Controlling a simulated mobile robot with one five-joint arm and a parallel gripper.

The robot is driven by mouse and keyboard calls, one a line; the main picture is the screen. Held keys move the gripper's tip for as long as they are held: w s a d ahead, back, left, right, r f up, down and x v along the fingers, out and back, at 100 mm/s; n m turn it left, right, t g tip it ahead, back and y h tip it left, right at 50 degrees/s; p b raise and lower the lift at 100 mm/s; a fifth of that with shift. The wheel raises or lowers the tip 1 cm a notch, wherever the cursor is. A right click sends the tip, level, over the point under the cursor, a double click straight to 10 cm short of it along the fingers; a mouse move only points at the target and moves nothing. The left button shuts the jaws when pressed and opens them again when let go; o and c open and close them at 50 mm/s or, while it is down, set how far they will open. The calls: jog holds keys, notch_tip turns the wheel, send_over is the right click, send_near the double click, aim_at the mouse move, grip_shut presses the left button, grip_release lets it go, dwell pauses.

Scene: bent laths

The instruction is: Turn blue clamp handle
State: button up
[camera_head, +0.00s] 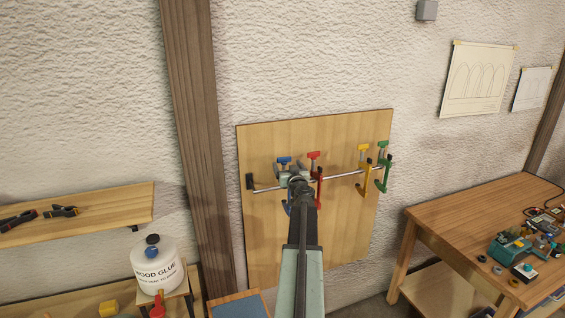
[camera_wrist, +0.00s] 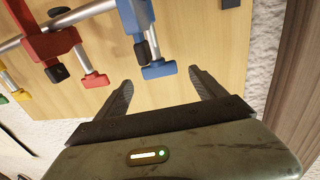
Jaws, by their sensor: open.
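The blue clamp (camera_head: 287,207) hangs on a metal rail on a wooden board, partly hidden behind my arm in the head view. Its blue handle (camera_head: 284,160) shows above the rail. In the wrist view, the blue clamp (camera_wrist: 133,14) is at the top, and its blue T-shaped handle (camera_wrist: 160,70) points toward me. My gripper (camera_wrist: 161,77) is open and empty. Its two dark fingers are spread to either side of the handle, with visible gaps, and the handle lies about level with the fingertips. In the head view, my gripper (camera_head: 299,184) is in front of the rail.
A red clamp (camera_head: 314,178) hangs close to the right of the blue one; it also shows in the wrist view (camera_wrist: 50,42). Yellow (camera_head: 363,168) and green (camera_head: 383,172) clamps hang farther right. The board (camera_head: 258,235) is bare below. A wooden post (camera_head: 195,120) stands left.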

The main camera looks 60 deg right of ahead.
aim_at(285, 160)
jog(key=x, duration=0.6)
jog(key=shift+w+d, duration=0.2)
jog(key=c, duration=1.4)
jog(key=shift+n+t+y, duration=0.7)
jog(key=shift+y, duration=0.2)
jog(key=shift+a, duration=0.1)
jog(key=o, duration=1.4)
